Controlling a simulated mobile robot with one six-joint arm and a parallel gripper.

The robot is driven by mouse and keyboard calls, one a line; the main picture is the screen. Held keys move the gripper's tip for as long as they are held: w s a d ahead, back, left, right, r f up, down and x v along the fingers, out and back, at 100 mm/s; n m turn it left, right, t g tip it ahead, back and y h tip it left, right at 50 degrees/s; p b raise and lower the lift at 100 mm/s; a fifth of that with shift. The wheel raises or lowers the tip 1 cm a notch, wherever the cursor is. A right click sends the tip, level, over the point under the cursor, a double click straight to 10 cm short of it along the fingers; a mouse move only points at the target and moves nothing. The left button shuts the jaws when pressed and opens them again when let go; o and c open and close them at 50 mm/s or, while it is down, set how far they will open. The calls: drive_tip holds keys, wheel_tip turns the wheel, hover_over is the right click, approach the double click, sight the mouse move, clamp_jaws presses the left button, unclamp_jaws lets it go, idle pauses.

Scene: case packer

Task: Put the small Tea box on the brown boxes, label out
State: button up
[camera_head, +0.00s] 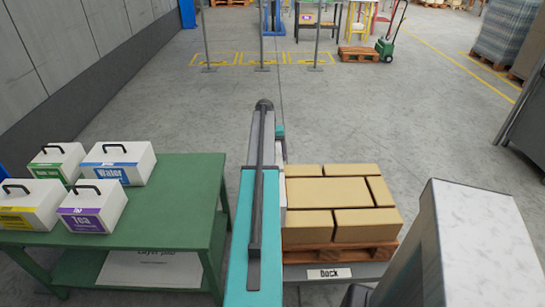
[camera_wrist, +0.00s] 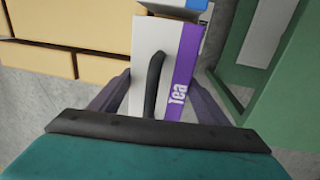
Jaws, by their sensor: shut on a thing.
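My gripper (camera_wrist: 160,80) is shut on a white Tea box (camera_wrist: 147,50) with a black handle and a purple label strip. In the wrist view the label is on the box's right side, towards the green table; the brown boxes (camera_wrist: 45,30) are on the left. In the head view my arm hides my gripper and nearly all of the held box. The brown boxes (camera_head: 325,190) form a flat layer on a wooden pallet (camera_head: 340,256), right of my arm. Another purple-labelled Tea box (camera_head: 92,207) stands on the green table (camera_head: 170,210) at left.
Near that Tea box stand a blue-labelled Water box (camera_head: 120,163), a green-labelled box (camera_head: 57,161) and a yellow-labelled box (camera_head: 30,204). A "Dock" sign (camera_head: 330,273) fronts the pallet. A grey cabinet-like block (camera_head: 480,240) is at right. Floor beyond is clear up to thin posts.

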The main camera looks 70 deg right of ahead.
drive_tip(key=shift+f, duration=0.3)
idle(0.4)
drive_tip(key=o, duration=2.1)
drive_tip(key=shift+r, duration=0.1)
drive_tip(key=shift+w+a+r+b, duration=0.1)
drive_tip(key=shift+w+r+b, duration=0.25)
drive_tip(key=shift+r, duration=1.9)
drive_tip(key=shift+w+a+r+b, duration=0.2)
drive_tip(key=shift+r+b, duration=0.2)
drive_tip(key=shift+r, duration=1.85)
drive_tip(key=shift+w+a+r+b, duration=0.1)
drive_tip(key=shift+w+r+b, duration=0.25)
drive_tip(key=shift+r, duration=1.9)
drive_tip(key=shift+s, duration=0.1)
